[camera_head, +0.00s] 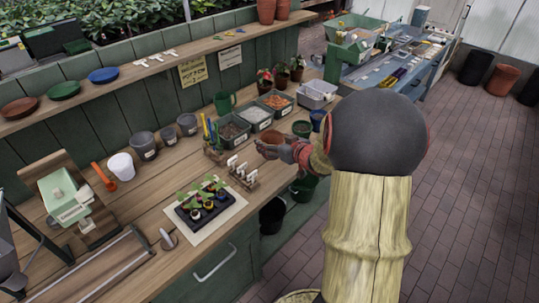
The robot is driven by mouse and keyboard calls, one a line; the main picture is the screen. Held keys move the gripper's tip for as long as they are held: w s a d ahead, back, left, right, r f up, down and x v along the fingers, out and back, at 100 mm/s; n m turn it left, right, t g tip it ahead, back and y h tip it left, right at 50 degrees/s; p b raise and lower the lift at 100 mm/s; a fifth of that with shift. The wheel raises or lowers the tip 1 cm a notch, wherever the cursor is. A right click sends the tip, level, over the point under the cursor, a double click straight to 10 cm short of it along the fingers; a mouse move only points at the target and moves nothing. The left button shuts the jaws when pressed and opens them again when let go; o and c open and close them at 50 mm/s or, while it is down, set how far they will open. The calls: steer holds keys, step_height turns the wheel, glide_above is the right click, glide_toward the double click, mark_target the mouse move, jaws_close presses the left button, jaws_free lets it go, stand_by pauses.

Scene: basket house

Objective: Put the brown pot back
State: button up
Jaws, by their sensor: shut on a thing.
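The brown pot (271,136) is small and round, with its rim facing up. It is at the front right part of the wooden bench (150,190). My gripper (268,147) is shut on its near side, and its fingers hide the lower part of the pot. I cannot tell whether the pot touches the bench or is held just above it.
Behind the pot stand grey bins (234,131) of loose material. White labels in a wooden rack (241,173) and a seedling tray (210,204) are to the left. My arm hides part of the bench's right side.

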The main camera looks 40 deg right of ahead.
steer(key=shift+w+d+f+b, duration=0.65)
steer(key=shift+w+f, duration=0.3)
steer(key=shift+f, duration=0.65)
steer(key=shift+w+d+f+b, duration=0.5)
steer(key=shift+w+f+b, duration=0.4)
steer(key=shift+f, duration=0.75)
steer(key=shift+w+d+f+b, duration=0.6)
steer(key=shift+w+f, duration=0.45)
steer(key=shift+f, duration=0.55)
steer(key=shift+f, duration=0.2)
steer(key=o, duration=1.2)
steer(key=shift+o, duration=0.2)
steer(key=shift+r, duration=0.1)
